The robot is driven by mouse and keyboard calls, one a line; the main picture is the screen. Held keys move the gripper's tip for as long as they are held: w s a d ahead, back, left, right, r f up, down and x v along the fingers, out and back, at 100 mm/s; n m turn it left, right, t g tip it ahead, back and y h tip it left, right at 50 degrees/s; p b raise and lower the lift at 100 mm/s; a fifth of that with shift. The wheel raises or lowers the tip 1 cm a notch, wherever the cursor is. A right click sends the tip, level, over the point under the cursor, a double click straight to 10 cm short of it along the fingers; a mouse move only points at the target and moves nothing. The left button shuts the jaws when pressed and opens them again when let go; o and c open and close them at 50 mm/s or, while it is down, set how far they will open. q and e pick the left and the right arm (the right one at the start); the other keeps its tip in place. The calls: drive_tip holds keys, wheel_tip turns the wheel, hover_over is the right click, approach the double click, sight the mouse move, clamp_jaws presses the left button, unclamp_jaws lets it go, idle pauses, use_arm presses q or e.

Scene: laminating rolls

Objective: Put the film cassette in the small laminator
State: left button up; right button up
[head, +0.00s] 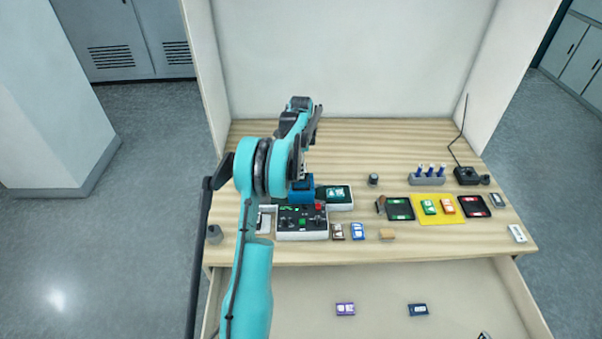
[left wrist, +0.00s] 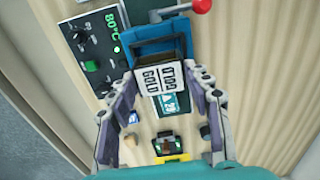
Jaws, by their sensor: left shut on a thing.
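My left gripper (left wrist: 161,80) is shut on the film cassette (left wrist: 158,77), a pale piece with dark lettering that seems to read GOLD. The cassette is held between the fingertips, close to the blue body of the small laminator (left wrist: 150,47), whose red-tipped lever (left wrist: 201,5) shows at the top of the left wrist view. I cannot tell whether the cassette touches the laminator. In the head view the blue laminator (head: 300,190) stands under my left gripper (head: 303,172), and the arm and fingers hide the cassette. My right gripper is not in view.
A white-edged control box (head: 302,236) stands in front of the laminator, with a green-screened unit (head: 338,196) to its right. Small cards (head: 357,231), a yellow mat (head: 437,219) and a bottle rack (head: 427,181) are to the right. The open drawer (head: 384,285) holds several small pieces.

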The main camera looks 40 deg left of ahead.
use_arm(q)
wheel_tip(320, 180, down, 4)
drive_tip(key=shift+w+r, duration=0.1)
drive_tip(key=shift+r, duration=0.05)
drive_tip(key=o, duration=1.2)
